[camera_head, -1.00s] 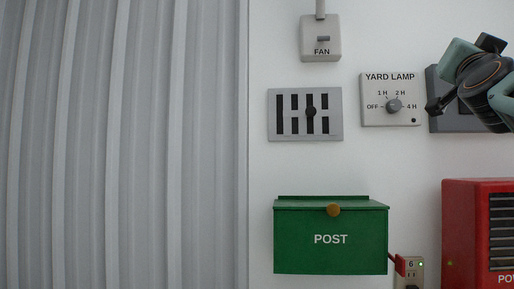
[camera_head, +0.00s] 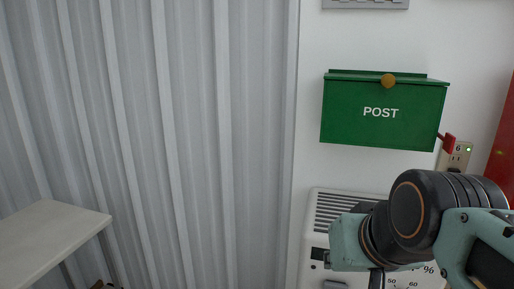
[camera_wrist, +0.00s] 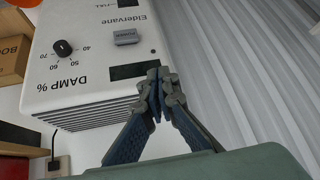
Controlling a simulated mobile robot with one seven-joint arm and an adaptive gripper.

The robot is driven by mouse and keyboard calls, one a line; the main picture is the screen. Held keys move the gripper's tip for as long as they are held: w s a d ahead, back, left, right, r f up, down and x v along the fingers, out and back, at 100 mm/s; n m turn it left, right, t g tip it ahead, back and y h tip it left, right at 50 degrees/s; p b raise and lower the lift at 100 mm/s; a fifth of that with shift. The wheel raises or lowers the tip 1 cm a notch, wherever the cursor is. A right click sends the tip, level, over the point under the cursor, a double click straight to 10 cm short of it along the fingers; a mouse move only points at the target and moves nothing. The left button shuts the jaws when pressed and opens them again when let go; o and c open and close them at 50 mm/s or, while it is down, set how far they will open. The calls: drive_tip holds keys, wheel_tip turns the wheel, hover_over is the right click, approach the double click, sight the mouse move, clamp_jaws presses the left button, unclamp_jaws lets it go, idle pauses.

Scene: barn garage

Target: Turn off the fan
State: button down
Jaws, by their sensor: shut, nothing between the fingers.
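The fan switch is not in either view now. My gripper (camera_wrist: 157,78) is shut and empty in the wrist view, its fingertips together over or near the front of a white dehumidifier (camera_wrist: 85,75). I cannot tell whether they touch it. In the head view the dehumidifier (camera_head: 325,215) stands below the green post box, partly hidden behind my arm. Its front carries a dark "DAMP %" knob (camera_wrist: 62,48), a grey button (camera_wrist: 126,37) and a dark display strip (camera_wrist: 130,70).
The green post box (camera_head: 382,112) hangs on the white wall beside an outlet (camera_head: 455,157). A grey slotted panel (camera_head: 365,3) is cut off at the top. A pale bench (camera_head: 45,238) stands lower left, before corrugated metal (camera_head: 190,120). Cardboard boxes (camera_wrist: 12,62) show in the wrist view.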

drive_tip(key=s+f+g, duration=0.2)
drive_tip(key=s+f, duration=0.3)
drive_tip(key=f, duration=0.1)
wheel_tip(320, 180, up, 30)
drive_tip(key=p, duration=2.9)
drive_tip(key=shift+s+f+h, duration=0.15)
drive_tip(key=shift+h, duration=0.25)
